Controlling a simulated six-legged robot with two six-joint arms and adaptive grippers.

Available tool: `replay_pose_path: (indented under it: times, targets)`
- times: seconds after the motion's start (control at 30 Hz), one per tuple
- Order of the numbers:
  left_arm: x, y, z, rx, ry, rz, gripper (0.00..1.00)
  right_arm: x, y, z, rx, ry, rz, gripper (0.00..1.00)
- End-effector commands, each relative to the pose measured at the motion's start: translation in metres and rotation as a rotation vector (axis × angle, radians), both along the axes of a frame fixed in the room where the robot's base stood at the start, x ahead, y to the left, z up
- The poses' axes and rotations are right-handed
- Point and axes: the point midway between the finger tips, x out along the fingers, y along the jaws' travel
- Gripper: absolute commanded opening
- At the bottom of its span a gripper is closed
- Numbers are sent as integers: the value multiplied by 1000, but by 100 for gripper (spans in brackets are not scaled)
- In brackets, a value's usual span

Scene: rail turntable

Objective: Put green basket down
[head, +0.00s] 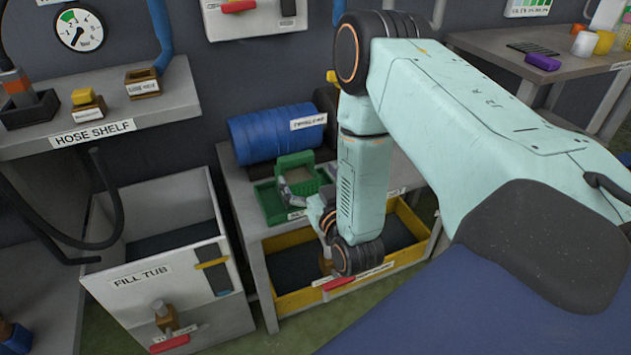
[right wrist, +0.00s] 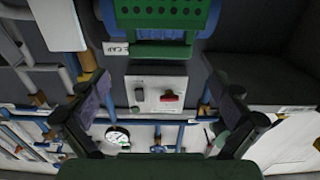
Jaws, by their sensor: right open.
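The green basket (head: 297,159) sits on the grey bench, in or over a darker green tray (head: 270,204), in front of a blue drum. In the right wrist view the perforated green basket (right wrist: 160,12) is at the top, with its green handle bar (right wrist: 160,51) below it. My right gripper (head: 302,190) is at the near side of the basket in the head view, partly hiding it. In the right wrist view its two fingers (right wrist: 160,100) are wide apart with nothing held between them. Contact between basket and tray is hidden. My left gripper is not in view.
A yellow bin (head: 293,301) stands under the bench, close to my right wrist. The blue drum (head: 272,134) lies behind the basket. The white fill tub (head: 150,262) and hose shelf (head: 110,118) are at left. A side table (head: 545,65) is at upper right.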

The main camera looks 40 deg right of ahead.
Motion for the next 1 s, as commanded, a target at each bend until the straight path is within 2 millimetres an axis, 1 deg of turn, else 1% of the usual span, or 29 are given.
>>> replay_pose_path:
  times: [0.03,0.1,0.2,0.3,0.43,0.9,1.0]
  targets:
    - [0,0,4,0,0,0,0,-10,3,0,1,4,1,100]
    - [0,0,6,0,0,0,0,-22,6,0,1,4,1,100]
    - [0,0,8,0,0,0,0,-34,9,0,0,2,1,100]
    - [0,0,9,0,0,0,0,-42,10,0,0,1,1,100]
    - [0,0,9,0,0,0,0,-46,11,0,1,-1,0,100]
    - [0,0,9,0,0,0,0,-46,11,0,0,-1,0,100]
    - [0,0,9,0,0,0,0,-46,11,0,0,-1,0,92]
